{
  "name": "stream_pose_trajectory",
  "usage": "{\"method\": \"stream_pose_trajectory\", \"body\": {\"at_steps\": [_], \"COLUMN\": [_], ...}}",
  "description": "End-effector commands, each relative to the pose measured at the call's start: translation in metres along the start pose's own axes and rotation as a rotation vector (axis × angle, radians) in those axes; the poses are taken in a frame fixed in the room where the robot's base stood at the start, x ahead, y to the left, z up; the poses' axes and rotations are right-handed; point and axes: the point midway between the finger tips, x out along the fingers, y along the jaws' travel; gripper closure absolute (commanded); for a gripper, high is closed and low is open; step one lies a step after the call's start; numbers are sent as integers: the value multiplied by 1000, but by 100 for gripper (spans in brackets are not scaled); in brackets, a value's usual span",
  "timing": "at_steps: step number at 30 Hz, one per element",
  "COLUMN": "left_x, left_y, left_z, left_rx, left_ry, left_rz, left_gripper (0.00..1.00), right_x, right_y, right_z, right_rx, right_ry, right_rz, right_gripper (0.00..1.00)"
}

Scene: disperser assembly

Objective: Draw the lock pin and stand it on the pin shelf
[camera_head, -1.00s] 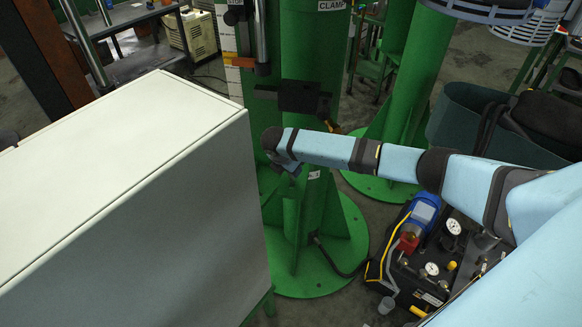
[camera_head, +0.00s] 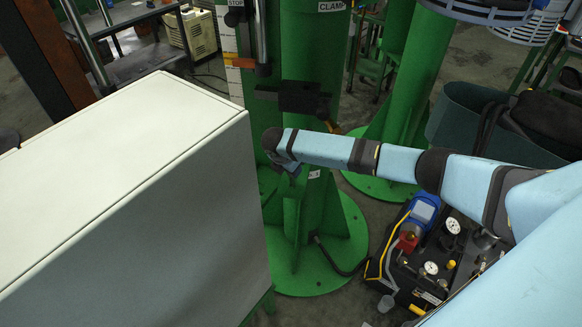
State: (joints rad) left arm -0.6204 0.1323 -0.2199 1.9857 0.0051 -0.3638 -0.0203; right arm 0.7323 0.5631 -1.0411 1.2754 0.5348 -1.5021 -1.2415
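My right arm (camera_head: 400,160) reaches in from the right, and its far end (camera_head: 283,148) is in front of the green column (camera_head: 310,55). I cannot make out fingertips there or tell whether the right gripper is open or shut. A black bracket-like block (camera_head: 298,98) is at the column just above the arm's end, with a small orange-brown tip (camera_head: 335,127) at its right; I cannot tell whether they touch the arm. I cannot pick out the lock pin or the pin shelf with certainty. My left gripper is not in view.
A large pale cabinet (camera_head: 110,150) fills the left, close to the column. A white scale (camera_head: 230,70) and a metal rod (camera_head: 261,35) stand beside the column. A pump unit with gauges (camera_head: 430,268) sits on the floor at lower right. A green tub (camera_head: 465,125) stands at right.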

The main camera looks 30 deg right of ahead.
Motion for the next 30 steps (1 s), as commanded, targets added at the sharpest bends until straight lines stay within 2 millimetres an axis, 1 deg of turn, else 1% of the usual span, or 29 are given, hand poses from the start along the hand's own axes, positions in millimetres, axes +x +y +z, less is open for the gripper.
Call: {"method": "stream_pose_trajectory", "body": {"at_steps": [11,22,30], "left_x": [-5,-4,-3], "left_y": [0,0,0], "left_z": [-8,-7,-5], "left_rx": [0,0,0], "left_ry": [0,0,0], "left_rz": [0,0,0], "left_gripper": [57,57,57], "right_x": [-1,0,5], "right_y": [0,0,0], "right_z": [0,0,-2], "right_rx": [0,0,0], "right_ry": [0,0,0], "right_rz": [0,0,0], "right_gripper": [96,96,96]}}
